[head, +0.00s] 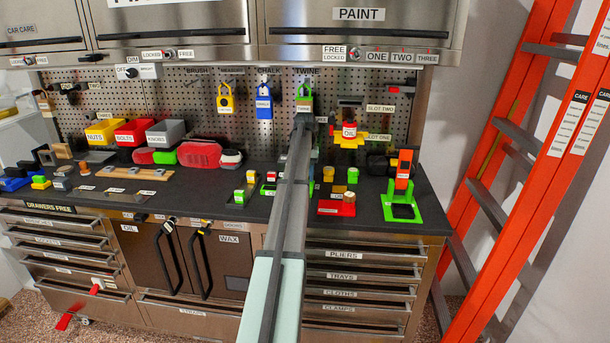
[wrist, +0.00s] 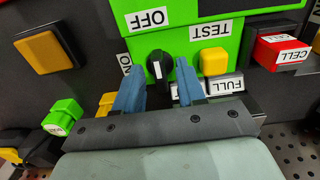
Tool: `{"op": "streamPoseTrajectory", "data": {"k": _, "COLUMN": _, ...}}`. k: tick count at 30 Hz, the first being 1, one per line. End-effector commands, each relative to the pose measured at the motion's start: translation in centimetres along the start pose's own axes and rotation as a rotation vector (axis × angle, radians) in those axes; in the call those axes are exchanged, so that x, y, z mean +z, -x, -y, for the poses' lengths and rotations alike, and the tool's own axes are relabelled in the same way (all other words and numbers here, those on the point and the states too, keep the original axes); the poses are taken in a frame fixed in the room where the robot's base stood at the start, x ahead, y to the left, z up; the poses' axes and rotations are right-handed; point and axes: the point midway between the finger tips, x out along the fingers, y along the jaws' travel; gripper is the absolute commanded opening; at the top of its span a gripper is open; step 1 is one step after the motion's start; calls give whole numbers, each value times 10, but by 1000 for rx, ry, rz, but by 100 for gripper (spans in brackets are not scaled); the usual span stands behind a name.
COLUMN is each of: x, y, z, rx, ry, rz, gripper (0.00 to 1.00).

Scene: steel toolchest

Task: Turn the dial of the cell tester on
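The cell tester (wrist: 178,42) is a bright green box at the top middle of the wrist view, with labels OFF, ON and TEST. Its dial (wrist: 160,64) is a black round knob with a white pointer mark. OFF stands above the dial, ON to its left. The pointer mark sits low on the knob; I cannot tell which label it matches. My gripper (wrist: 159,68) is open, its two blue fingers spread on either side of the dial. I cannot tell whether either finger touches it. In the head view my arm largely hides the tester area.
A yellow button (wrist: 214,62) is right of the dial, and a red CELL block (wrist: 280,52) lies farther right. A green block (wrist: 65,114) is at left. In the head view, a green-based orange stand (head: 403,207) is on the dark worktop to the right.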

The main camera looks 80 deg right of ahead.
Motion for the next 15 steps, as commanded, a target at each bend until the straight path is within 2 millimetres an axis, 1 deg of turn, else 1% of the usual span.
{"op": "streamPoseTrajectory", "data": {"k": 4, "x": 0, "y": 0, "z": 0, "rx": 0, "ry": 0, "rz": 0, "gripper": 39}}
{"op": "streamPoseTrajectory", "data": {"k": 15, "x": 0, "y": 0, "z": 0, "rx": 0, "ry": 0, "rz": 0, "gripper": 4}}
